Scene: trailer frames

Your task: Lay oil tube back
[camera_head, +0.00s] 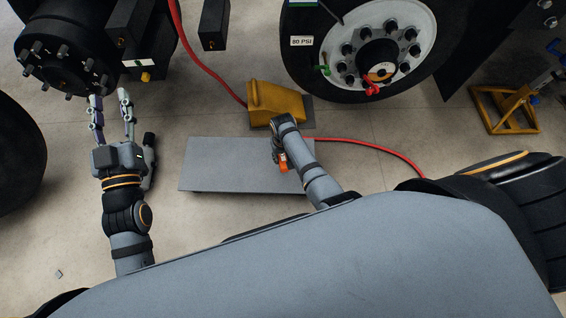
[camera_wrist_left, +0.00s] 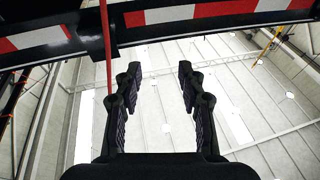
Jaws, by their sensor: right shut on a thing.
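A small orange object (camera_head: 283,163), which looks like the oil tube, shows at my right gripper (camera_head: 277,152), over the grey flat-topped table (camera_head: 215,168). My right gripper is shut on it, though the arm hides much of the fingers. I cannot tell whether the tube touches the table top. My left gripper (camera_head: 110,97) is open and empty, with its fingers pointing at the black hub at upper left. In the left wrist view its two fingers (camera_wrist_left: 158,78) stand apart with nothing between them.
The black hub with studs (camera_head: 65,55) is just beyond my left gripper. A yellow block (camera_head: 272,100) stands behind the table. A mounted wheel (camera_head: 350,45), a red hose (camera_head: 380,150) and a yellow stand (camera_head: 510,108) are further right. The table's left part is bare.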

